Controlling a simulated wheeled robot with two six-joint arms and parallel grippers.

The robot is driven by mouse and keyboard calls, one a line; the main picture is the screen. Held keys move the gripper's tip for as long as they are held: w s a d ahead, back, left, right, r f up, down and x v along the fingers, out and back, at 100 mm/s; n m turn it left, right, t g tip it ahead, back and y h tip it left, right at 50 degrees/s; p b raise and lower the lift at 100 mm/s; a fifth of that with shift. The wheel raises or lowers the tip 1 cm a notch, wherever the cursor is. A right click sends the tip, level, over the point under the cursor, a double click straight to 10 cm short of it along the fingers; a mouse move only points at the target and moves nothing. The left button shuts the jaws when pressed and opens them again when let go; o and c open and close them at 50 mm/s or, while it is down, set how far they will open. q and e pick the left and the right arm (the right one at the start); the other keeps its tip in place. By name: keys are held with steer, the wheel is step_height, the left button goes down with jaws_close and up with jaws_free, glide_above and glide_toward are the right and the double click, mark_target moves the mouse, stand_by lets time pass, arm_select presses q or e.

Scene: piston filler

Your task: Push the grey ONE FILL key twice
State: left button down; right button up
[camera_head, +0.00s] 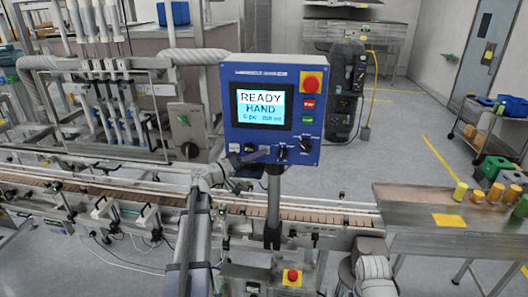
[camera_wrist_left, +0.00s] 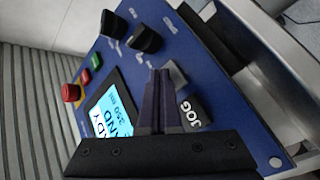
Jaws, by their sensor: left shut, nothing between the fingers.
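My left gripper (camera_head: 264,153) is shut and empty at the lower part of the panel. In the left wrist view its fingertips (camera_wrist_left: 160,72) are in front of a grey key (camera_wrist_left: 177,74), which they partly cover. That key's label is hidden, and I cannot tell whether the tips touch it. The JOG key (camera_wrist_left: 188,110) is beside it. My right gripper is not in view.
Two black knobs (camera_wrist_left: 146,38) sit close to the fingertips. A red stop button (camera_head: 310,84), a red key (camera_head: 308,104) and a green key (camera_head: 307,120) are on the panel's right side. The conveyor (camera_head: 325,216) runs below the panel.

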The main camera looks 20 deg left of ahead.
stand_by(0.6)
arm_select(q)
steer(key=shift+s+d, duration=0.15)
steer(key=shift+s, duration=0.5)
steer(key=shift+s+d, duration=0.25)
steer(key=shift+s, duration=0.55)
steer(key=shift+s+d, duration=0.2)
steer(key=shift+s, duration=0.6)
steer(key=shift+s+d, duration=0.25)
steer(key=shift+s, duration=0.55)
stand_by(0.8)
steer(key=s, duration=0.2)
steer(key=s+d, duration=0.1)
steer(key=shift+s+d, duration=0.1)
steer(key=shift+s, duration=0.3)
steer(key=shift+w, duration=0.2)
steer(key=shift+w+a, duration=0.4)
steer(key=shift+w, duration=0.95)
steer(key=shift+w+a, duration=0.45)
steer(key=shift+w, duration=0.95)
steer(key=shift+w+a, duration=0.4)
steer(key=shift+w, duration=0.95)
